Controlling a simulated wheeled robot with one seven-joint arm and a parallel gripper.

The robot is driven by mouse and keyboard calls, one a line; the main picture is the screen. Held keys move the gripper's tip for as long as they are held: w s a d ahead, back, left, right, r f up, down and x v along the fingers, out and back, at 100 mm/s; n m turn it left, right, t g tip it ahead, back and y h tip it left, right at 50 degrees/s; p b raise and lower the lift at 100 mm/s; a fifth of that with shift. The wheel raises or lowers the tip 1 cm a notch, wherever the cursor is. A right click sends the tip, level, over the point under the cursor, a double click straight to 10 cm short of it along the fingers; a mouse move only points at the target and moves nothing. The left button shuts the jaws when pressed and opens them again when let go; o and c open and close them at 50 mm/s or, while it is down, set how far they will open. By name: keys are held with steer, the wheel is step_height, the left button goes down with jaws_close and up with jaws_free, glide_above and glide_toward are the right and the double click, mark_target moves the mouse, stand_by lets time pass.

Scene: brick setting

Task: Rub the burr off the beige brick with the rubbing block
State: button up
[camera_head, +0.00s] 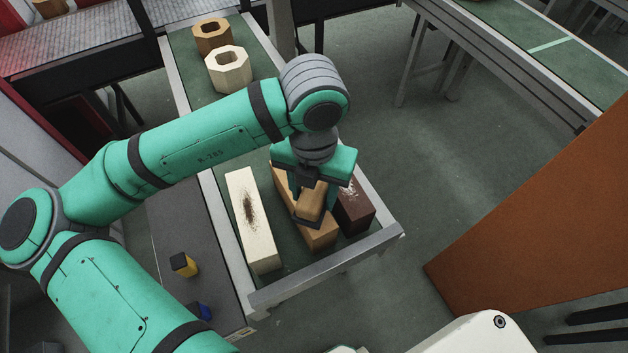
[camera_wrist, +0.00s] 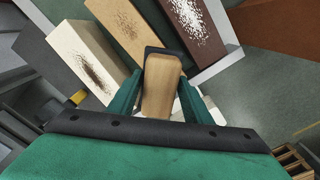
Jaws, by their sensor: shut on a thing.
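My gripper (camera_head: 312,188) is shut on the rubbing block (camera_head: 311,204), a wooden block with a dark base. In the wrist view the block (camera_wrist: 161,88) sits between the green fingers. It is over the near part of the middle, tan brick (camera_head: 318,237); I cannot tell whether they touch. The tan brick shows brown specks in the wrist view (camera_wrist: 122,25). Left of it lies a pale cream brick (camera_head: 262,252) with a dark burr patch. Right of it lies a dark brown brick (camera_head: 356,214) with white specks. Either lighter brick could be called beige.
The bricks lie on a green-topped bench with a raised pale metal edge (camera_head: 330,268). Two hollow hexagonal blocks, brown (camera_head: 212,50) and cream (camera_head: 230,82), stand at its far end. A yellow-and-black object (camera_head: 184,265) is on the grey surface at left. An orange-brown panel (camera_head: 540,220) stands right.

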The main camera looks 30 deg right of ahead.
mark_target(315, 191)
step_height(315, 191, up, 3)
steer(key=shift+s+d+r, duration=0.1)
steer(key=shift+r, duration=0.5)
stand_by(0.3)
